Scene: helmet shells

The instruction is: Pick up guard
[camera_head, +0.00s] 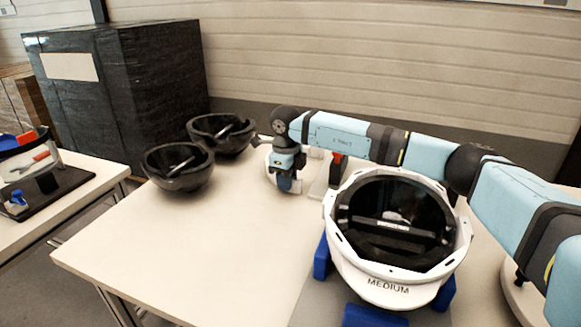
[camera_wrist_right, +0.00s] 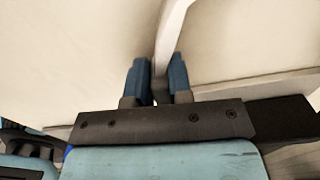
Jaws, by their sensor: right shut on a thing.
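The guard (camera_head: 271,168) is a thin white curved piece at the far middle of the table in the head view, partly hidden by my right gripper (camera_head: 289,183). In the right wrist view, the guard shows as a pale narrow strip (camera_wrist_right: 172,35) running up from between the two blue fingers of my right gripper (camera_wrist_right: 157,78). The gripper is shut on the strip. I cannot tell whether the guard touches the table. My left gripper is not in view.
A white helmet shell (camera_head: 388,289) marked MEDIUM sits on blue supports (camera_head: 322,258) at the right front. Two black bowl-like shells (camera_head: 178,178) (camera_head: 222,146) stand at the back left. The table's left front is clear. A side table (camera_head: 85,205) is at far left.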

